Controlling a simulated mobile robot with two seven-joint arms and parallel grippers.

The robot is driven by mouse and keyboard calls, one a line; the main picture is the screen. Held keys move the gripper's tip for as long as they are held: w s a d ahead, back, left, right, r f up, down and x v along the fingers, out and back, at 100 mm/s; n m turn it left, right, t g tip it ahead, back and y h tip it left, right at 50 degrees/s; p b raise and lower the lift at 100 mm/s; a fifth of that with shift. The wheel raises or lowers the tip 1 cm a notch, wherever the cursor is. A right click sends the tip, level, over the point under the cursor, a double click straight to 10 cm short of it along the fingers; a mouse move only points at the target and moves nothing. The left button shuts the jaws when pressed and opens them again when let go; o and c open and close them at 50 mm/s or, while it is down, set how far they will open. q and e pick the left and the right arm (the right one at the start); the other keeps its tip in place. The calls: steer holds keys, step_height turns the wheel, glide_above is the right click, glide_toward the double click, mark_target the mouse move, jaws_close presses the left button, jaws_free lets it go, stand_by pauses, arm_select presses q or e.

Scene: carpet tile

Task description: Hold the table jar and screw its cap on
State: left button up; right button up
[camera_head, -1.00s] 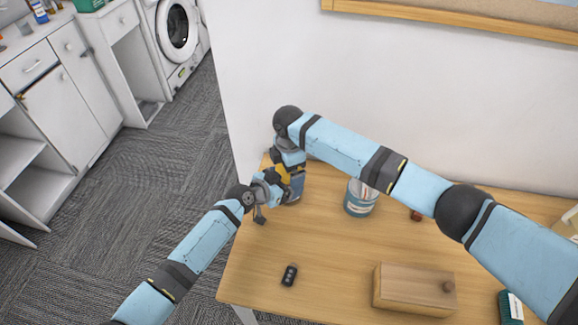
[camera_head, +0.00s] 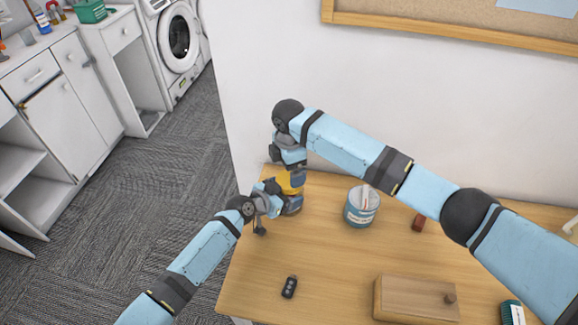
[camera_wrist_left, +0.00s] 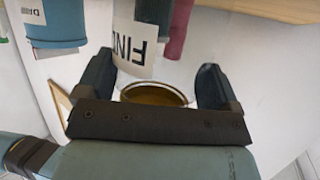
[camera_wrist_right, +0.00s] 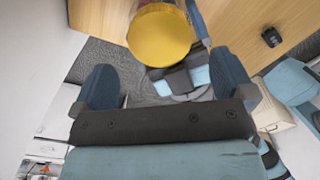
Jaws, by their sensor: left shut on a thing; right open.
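The jar's round yellow cap (camera_wrist_right: 160,36) fills the top of the right wrist view and hides most of the jar below. It shows as a yellow patch in the head view (camera_head: 289,183). Whether it is seated on the jar, I cannot tell. My left gripper (camera_head: 284,202) is shut on the jar at the table's left back corner. In the left wrist view a gold-rimmed round part (camera_wrist_left: 155,94) lies between its fingers, by a white label (camera_wrist_left: 138,42). My right gripper (camera_wrist_right: 162,72) is open, its fingers apart and just short of the cap.
A blue tin (camera_head: 361,208) and a red object (camera_head: 418,222) stand right of the grippers. The wall is close behind. The table's middle is clear.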

step_height(320, 180, up, 12)
stand_by(0.4)
steer(key=shift+f, duration=0.1)
arm_select(q)
steer(key=o, duration=1.5)
steer(key=v, duration=1.3)
steer(key=shift+s+a+r+b, duration=0.2)
steer(key=shift+s+r+b, duration=0.05)
steer(key=shift+r+b, duration=0.1)
arm_select(e)
steer(key=shift+f, duration=0.35)
arm_select(q)
steer(key=shift+f, duration=0.1)
